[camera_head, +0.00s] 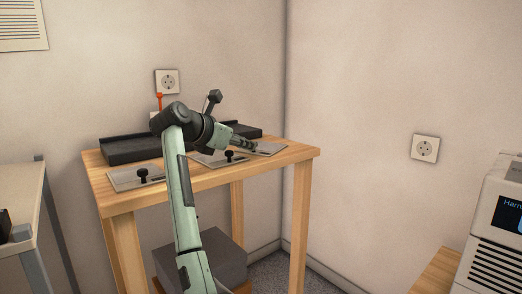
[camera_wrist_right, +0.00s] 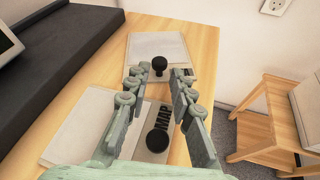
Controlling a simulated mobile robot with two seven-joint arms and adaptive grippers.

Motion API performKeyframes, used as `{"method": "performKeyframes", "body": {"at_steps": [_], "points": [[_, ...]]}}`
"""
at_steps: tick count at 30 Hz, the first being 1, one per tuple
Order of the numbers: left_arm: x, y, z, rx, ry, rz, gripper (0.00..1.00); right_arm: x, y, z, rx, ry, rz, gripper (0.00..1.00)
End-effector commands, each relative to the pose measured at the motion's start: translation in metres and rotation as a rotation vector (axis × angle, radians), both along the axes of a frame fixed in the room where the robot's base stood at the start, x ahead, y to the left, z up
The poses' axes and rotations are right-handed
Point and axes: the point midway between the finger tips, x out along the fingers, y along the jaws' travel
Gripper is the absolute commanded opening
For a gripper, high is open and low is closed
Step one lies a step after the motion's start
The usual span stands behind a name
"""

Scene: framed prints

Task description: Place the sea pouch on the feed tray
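Several flat pale pouches with dark knobs lie on the wooden table (camera_head: 200,179). In the wrist view, the nearer pouch (camera_wrist_right: 82,128) carries a grey strip reading "MAP". A farther pouch (camera_wrist_right: 158,45) has a black knob (camera_wrist_right: 158,64) just beyond my fingertips; its strip is mostly hidden, so I cannot read which is the sea pouch. My right gripper (camera_head: 254,147) is over the table's right part; its fingers (camera_wrist_right: 166,71) are apart and empty. A long dark tray (camera_head: 125,150), possibly the feed tray, lies along the table's back. My left gripper is not in view.
Walls with sockets (camera_head: 425,148) stand behind and to the right. A dark grey box (camera_head: 217,257) is under the table. A pale machine (camera_head: 490,250) with a screen is at the far right. Another table (camera_head: 22,195) stands at left.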

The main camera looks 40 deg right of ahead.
Motion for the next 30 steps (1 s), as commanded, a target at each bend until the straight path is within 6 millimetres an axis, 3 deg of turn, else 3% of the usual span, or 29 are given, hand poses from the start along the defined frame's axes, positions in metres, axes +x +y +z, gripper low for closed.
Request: {"method": "performKeyframes", "body": {"at_steps": [6, 15, 21, 30], "points": [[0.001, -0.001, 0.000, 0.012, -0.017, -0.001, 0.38, 0.011, -0.028, -0.010, -0.002, 0.002, -0.002, 0.23], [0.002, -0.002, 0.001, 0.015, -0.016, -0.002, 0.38, 0.013, -0.032, -0.011, 0.000, 0.000, 0.000, 0.23], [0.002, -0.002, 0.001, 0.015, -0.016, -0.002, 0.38, 0.013, -0.032, -0.011, 0.000, 0.001, -0.001, 0.00], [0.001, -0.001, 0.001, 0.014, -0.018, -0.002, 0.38, 0.013, -0.032, -0.011, -0.001, 0.000, 0.000, 0.00]]}}
